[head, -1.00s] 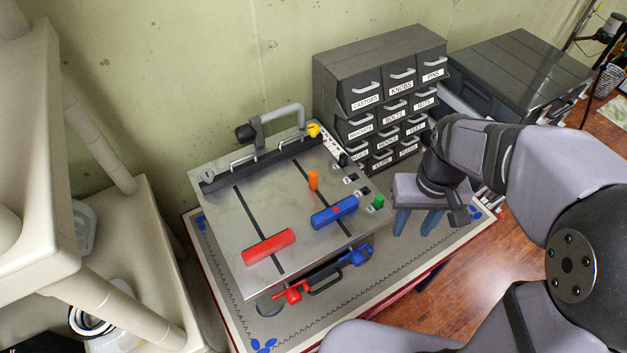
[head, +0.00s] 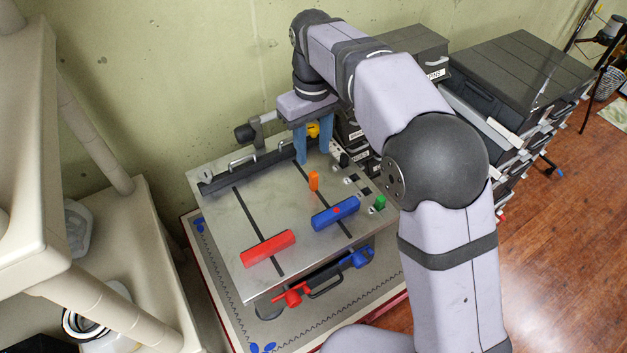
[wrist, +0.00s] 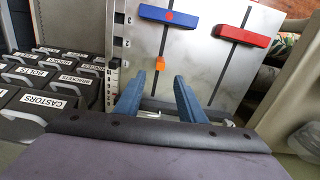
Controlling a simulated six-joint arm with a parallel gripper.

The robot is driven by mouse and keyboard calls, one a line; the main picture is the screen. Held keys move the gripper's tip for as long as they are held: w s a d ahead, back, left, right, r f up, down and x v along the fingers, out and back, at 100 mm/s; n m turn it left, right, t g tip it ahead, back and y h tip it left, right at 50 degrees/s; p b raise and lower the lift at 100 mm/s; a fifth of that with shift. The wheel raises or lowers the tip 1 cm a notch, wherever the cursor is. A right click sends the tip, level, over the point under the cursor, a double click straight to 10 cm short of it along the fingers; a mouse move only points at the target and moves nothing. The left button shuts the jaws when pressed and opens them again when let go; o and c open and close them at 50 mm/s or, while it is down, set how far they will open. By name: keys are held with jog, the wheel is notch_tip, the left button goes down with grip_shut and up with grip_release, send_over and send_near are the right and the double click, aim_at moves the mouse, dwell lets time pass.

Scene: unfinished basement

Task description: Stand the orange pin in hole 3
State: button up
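The orange pin (head: 313,181) stands upright on the metal plate (head: 225,170). It also shows in the wrist view (wrist: 160,64), just beyond the fingertips. My gripper (head: 315,158) is open and empty, its blue fingers pointing down over the back of the plate, behind the pin. In the wrist view, its fingers (wrist: 158,82) are spread apart, with the pin ahead of the gap and apart from them. A row of dark square holes with white labels (head: 350,180) runs along the plate's right edge.
A blue bar (head: 335,213) and a red bar (head: 268,248) lie across dark slots on the plate. A black rail with handles (head: 250,167) lines the back. Labelled drawers (wrist: 45,103) stand beside it.

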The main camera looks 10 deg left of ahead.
aim_at(314, 174)
jog(key=shift+s+d+f+p, duration=0.1)
jog(key=shift+f+p, duration=0.75)
jog(key=shift+f, duration=1)
jog(key=shift+s+f+p, duration=0.1)
jog(key=shift+f+p, duration=0.7)
jog(key=shift+f, duration=1)
jog(key=shift+c, duration=0.2)
jog(key=shift+w, duration=0.1)
grip_shut()
